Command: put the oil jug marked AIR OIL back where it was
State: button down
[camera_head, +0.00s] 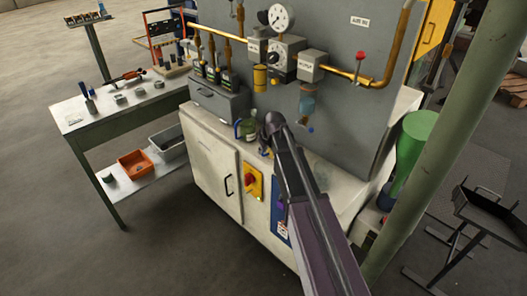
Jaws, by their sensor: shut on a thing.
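The oil jug (247,130), small, dark green and rounded, shows at the top of the white cabinet, just left of the end of my arm. Its marking is too small to read. My gripper (264,149) is at the end of my dark arm, low beside the jug and over the cabinet's front edge. It is shut on the jug, though the arm's end hides most of the fingers and the contact. I cannot tell whether the jug touches the cabinet top (335,178).
A grey panel (340,120) with brass pipes and a gauge (281,17) rises behind. A grey drawer box (218,102) stands left of the jug. A clear-bowled filter (307,103) hangs to the right. A workbench (115,112) stands left, a green funnel (412,145) right.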

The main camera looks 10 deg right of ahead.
jog(key=shift+f, duration=0.15)
jog(key=c, duration=0.7)
grip_release()
jog(key=shift+r, duration=0.25)
jog(key=p+v, duration=1.1)
jog(key=v, duration=0.1)
jog(key=shift+s+f, duration=0.1)
dwell(0.4)
jog(key=s+m+g, duration=0.1)
jog(key=s, duration=0.6)
jog(key=s+d+f+m+g+h, duration=0.1)
jog(key=s+m, duration=0.1)
jog(key=s, duration=0.6)
jog(key=s+m+g, duration=0.2)
jog(key=s, duration=0.6)
jog(key=shift+s+d+f+h, duration=0.2)
jog(key=shift+d+h, duration=0.05)
jog(key=shift+h, duration=0.15)
